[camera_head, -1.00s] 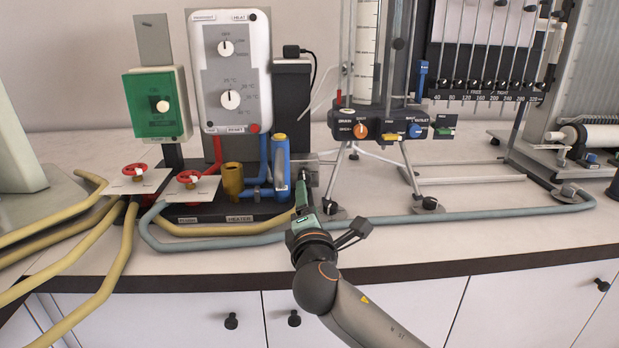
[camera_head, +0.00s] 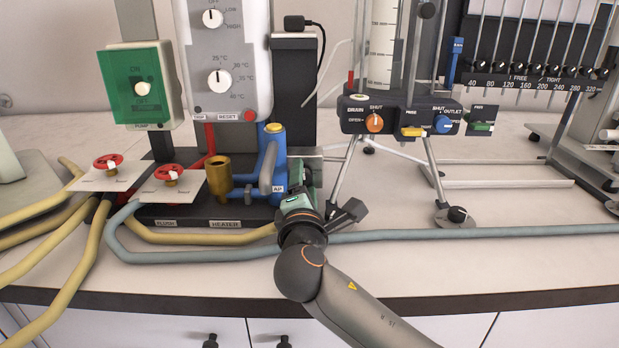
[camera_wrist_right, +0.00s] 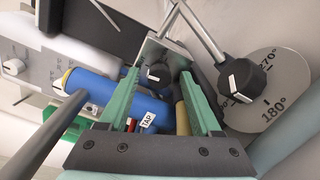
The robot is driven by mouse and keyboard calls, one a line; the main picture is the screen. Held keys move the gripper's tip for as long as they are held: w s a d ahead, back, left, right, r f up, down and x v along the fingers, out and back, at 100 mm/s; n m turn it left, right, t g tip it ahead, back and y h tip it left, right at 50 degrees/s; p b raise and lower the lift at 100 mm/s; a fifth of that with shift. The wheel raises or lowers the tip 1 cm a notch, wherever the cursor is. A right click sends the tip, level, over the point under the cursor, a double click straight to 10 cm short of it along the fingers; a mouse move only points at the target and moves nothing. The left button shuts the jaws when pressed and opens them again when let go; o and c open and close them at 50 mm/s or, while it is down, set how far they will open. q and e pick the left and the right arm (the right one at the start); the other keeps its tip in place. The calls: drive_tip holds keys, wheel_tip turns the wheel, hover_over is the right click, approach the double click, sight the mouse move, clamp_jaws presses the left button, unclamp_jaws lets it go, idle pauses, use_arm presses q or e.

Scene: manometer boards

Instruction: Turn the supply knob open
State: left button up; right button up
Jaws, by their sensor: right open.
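My right gripper (camera_head: 304,178) is open beside the blue tap cylinder (camera_head: 270,162), at the right end of the heater base. In the right wrist view, a black knob (camera_wrist_right: 158,77) with a white mark sits by a metal plate, between the green fingers (camera_wrist_right: 160,95). I see no clear grip on it, and contact is uncertain. No supply label is readable on this knob. In the head view my gripper hides it. The tap cylinder also shows in the wrist view (camera_wrist_right: 105,90), left of the fingers. My left gripper is not in view.
A second black knob (camera_wrist_right: 238,80) stands on a degree-marked disc right of the fingers. Two red handwheels (camera_head: 108,163) and a brass cup (camera_head: 217,177) are to the left. A blue-grey hose (camera_head: 430,235) runs along the bench front. A tripod stand (camera_head: 432,165) is right.

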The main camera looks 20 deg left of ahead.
drive_tip(key=shift+w, duration=0.1)
drive_tip(key=shift+c, duration=0.2)
clamp_jaws()
idle(0.5)
